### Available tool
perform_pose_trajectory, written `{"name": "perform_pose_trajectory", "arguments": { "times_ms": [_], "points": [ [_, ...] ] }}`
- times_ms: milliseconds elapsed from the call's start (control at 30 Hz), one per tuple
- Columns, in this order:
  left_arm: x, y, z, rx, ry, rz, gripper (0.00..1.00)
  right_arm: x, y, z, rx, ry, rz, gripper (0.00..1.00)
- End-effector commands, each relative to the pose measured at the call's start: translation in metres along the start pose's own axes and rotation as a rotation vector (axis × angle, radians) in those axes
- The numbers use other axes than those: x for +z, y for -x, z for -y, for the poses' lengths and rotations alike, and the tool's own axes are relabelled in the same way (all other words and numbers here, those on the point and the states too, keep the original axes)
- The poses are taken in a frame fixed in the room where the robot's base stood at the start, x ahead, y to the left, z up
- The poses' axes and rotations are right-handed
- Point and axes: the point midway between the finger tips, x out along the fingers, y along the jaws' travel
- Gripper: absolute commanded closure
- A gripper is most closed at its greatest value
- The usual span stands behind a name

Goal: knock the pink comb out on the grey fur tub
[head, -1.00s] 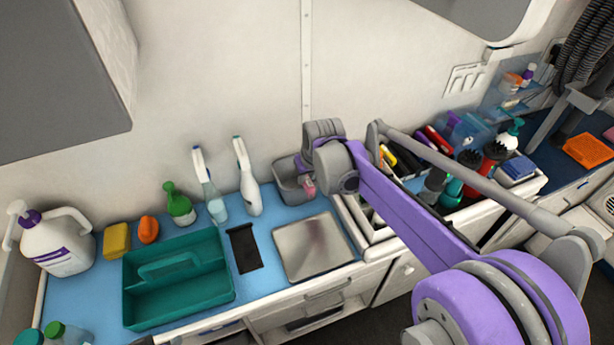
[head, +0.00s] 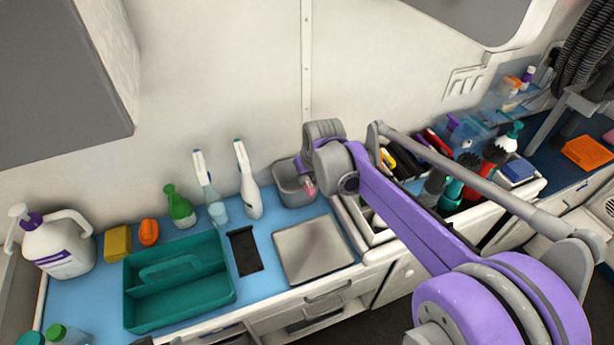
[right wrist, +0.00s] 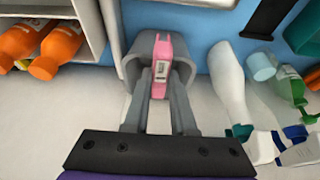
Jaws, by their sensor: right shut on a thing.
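The grey fur tub (head: 291,188) stands on the blue counter against the wall, behind the metal plate. It also shows in the right wrist view (right wrist: 131,62). My right gripper (right wrist: 162,88) is shut on the pink comb (right wrist: 161,62), which lies across the tub's opening in that view. In the head view the pink comb (head: 309,187) shows as a small patch at the tub's right side, below my wrist. My wrist hides part of the tub there. I cannot tell whether comb and rim touch. My left gripper is not in view.
Two spray bottles (head: 249,190) stand left of the tub. A metal plate (head: 312,250), a black pouch (head: 244,250) and a teal caddy (head: 178,312) lie in front. A white bin of tools (head: 355,222) is close on the right. Orange bottles (right wrist: 57,52) show in the right wrist view.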

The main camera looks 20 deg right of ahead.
Motion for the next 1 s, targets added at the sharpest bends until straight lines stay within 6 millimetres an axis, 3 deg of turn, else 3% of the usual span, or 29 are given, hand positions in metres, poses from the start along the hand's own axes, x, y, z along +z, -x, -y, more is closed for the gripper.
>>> {"name": "perform_pose_trajectory", "arguments": {
  "times_ms": [1000],
  "points": [
    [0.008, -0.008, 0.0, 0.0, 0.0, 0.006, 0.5, 0.006, -0.014, 0.0, 0.0, 0.0, 0.0, 1.0]
  ]
}}
